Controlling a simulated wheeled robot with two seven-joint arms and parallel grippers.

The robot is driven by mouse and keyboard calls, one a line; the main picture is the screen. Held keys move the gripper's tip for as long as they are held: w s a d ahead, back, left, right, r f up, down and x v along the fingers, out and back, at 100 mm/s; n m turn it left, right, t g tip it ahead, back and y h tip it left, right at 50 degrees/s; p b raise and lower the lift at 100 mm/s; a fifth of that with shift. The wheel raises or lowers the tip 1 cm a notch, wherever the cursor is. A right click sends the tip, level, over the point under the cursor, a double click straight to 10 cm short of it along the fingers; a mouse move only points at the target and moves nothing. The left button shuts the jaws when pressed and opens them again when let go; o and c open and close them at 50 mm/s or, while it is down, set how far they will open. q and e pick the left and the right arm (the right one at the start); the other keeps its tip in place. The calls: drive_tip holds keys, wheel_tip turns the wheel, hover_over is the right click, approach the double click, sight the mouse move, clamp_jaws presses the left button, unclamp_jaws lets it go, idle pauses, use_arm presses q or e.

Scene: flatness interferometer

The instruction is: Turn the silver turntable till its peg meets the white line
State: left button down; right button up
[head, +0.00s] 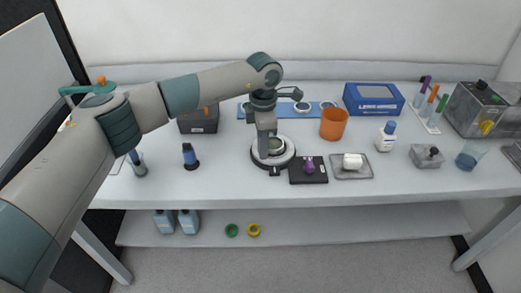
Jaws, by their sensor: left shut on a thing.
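The silver turntable (287,159) is a round, low disc on the bench, near the middle of the head view. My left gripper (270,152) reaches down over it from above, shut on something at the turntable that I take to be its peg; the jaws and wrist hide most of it. A small dark block (275,172) sits at the turntable's front edge. I cannot make out the white line. My right gripper is not in view.
A black pad with a purple item (309,168) lies close right of the turntable.

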sight(274, 161)
use_arm(q)
drive_tip(key=shift+s+d+f+n+b, duration=0.15)
drive_tip(key=shift+d+n+b, duration=0.1)
drive_tip(key=shift+n+b, duration=0.25)
drive_tip(key=shift+s+d+r+n+b, duration=0.1)
drive_tip(key=shift+d+n+b, duration=0.1)
drive_tip(key=shift+n+b, duration=0.3)
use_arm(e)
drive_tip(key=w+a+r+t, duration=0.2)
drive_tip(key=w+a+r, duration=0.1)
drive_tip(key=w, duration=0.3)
use_arm(q)
drive_tip(key=shift+d, duration=0.1)
drive_tip(key=shift+s+d+n+b, duration=0.1)
drive_tip(key=shift+d+n+b, duration=0.2)
drive_tip(key=shift+n+b, duration=0.4)
drive_tip(key=shift+s+d+n+b, duration=0.1)
drive_tip(key=shift+d+n+b, duration=0.15)
drive_tip(key=shift+n+b, duration=0.45)
drive_tip(key=shift+d+n+b, duration=0.55)
drive_tip(key=shift+n+b, duration=0.3)
drive_tip(key=shift+n, duration=0.25)
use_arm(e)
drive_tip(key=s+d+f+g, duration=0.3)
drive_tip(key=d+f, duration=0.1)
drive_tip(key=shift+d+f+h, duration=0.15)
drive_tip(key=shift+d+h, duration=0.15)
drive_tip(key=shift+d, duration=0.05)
